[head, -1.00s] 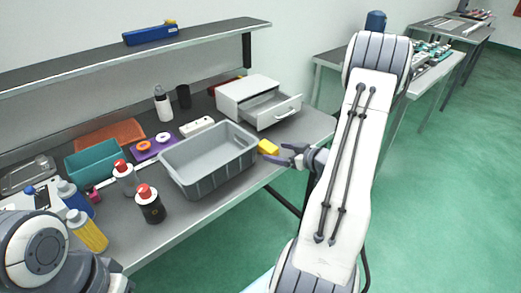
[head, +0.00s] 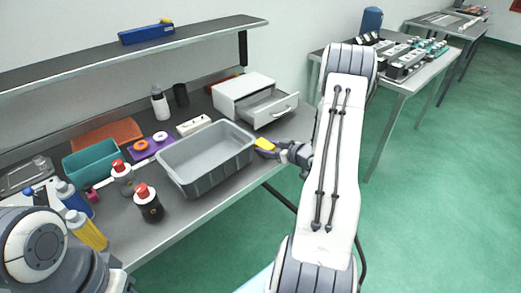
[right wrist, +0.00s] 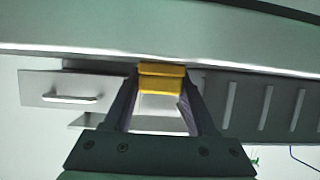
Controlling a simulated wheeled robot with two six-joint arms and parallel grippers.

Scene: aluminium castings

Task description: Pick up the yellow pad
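The yellow pad (head: 265,143) is a small block at the table's front edge, just right of the grey bin. In the head view my right gripper (head: 268,149) reaches it from the right, one finger in front of the pad and the other partly hidden. The right wrist view shows the pad (right wrist: 162,78) between the fingertips of my right gripper (right wrist: 162,85). The fingers are spread, one on each side; whether they touch the pad cannot be told. My left arm shows at the lower left, but its gripper is out of view.
The grey bin (head: 183,174) stands close left of the pad. A white drawer unit (head: 243,92) with its drawer (head: 270,109) pulled out is behind. Bottles, a teal bin (head: 92,160) and an orange tray (head: 107,133) fill the left side.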

